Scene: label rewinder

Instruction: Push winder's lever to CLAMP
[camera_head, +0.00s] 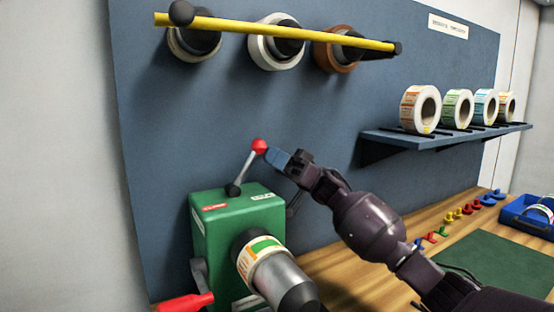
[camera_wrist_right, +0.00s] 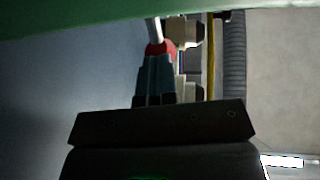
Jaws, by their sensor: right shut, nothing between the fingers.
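The green winder (camera_head: 232,222) stands at the lower left of the head view, with a red label and a white label on its top; their text is too small to read. Its lever (camera_head: 243,168) rises from the top, tilted to the right, and ends in a red knob (camera_head: 259,145). My right gripper (camera_head: 270,152) is shut and empty, its blue fingertips at the knob's right side, touching or nearly so. In the right wrist view the fingertips (camera_wrist_right: 155,62) meet the red knob (camera_wrist_right: 160,48). My left gripper is not in view.
A label roll (camera_head: 262,257) sits on the winder's front spindle. A yellow bar (camera_head: 275,32) crosses rolls on the blue panel above. A shelf (camera_head: 445,137) with several label rolls is at right. Small coloured pieces, a green mat (camera_head: 497,262) and a blue bin (camera_head: 526,216) are on the bench.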

